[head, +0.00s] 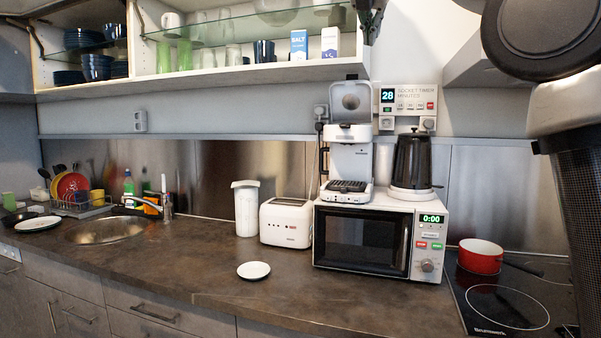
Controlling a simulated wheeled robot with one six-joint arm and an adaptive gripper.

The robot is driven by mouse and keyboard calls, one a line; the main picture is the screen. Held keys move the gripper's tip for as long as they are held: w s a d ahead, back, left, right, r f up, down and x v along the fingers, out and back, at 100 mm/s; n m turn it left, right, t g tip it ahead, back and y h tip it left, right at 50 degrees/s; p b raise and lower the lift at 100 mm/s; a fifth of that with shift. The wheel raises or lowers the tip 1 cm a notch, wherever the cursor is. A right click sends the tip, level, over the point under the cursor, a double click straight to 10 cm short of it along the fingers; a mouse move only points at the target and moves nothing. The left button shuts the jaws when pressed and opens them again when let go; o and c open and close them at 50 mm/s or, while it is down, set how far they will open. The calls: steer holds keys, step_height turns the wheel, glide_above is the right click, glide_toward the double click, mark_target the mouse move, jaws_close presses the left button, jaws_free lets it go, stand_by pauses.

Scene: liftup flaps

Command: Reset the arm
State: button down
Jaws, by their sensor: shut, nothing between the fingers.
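My gripper (371,30) shows only in part at the top edge of the head view, dark and shut with nothing held. It hangs in front of the right end of the open wall cabinet (230,78). The rest of it is cut off by the frame. My arm's dark and light links fill the upper right corner and run down the right side. The cabinet's flaps are raised, so its shelves are open to view.
Below stand a microwave (360,241) with a coffee machine (348,165) and a black kettle (411,160) on top. A toaster (286,222), white canister (246,208) and small plate (253,270) are on the counter. A red pot (480,257) sits on the hob.

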steer(key=w+a+f+m+g+y, duration=0.2)
steer(key=a+f+m, duration=0.2)
steer(key=f+m, duration=0.55)
steer(key=s+d+f+m+g, duration=0.1)
steer(key=s+d+f+m, duration=0.1)
steer(key=f, duration=0.5)
steer(key=s+d+f+m+g, duration=0.1)
steer(key=s+d+f+m, duration=0.15)
steer(key=f, duration=0.35)
steer(key=s+d+f+m, duration=0.5)
steer(key=s+f, duration=0.3)
steer(key=s, duration=0.2)
steer(key=s+d+f+m+g, duration=0.1)
steer(key=s+d+f+m, duration=0.4)
steer(key=s, duration=0.5)
steer(key=s+d+f+m+g+y, duration=0.1)
steer(key=s+d+f+m, duration=0.4)
steer(key=s+d+f, duration=0.4)
steer(key=shift+s+f, duration=0.9)
steer(key=shift+f, duration=0.7)
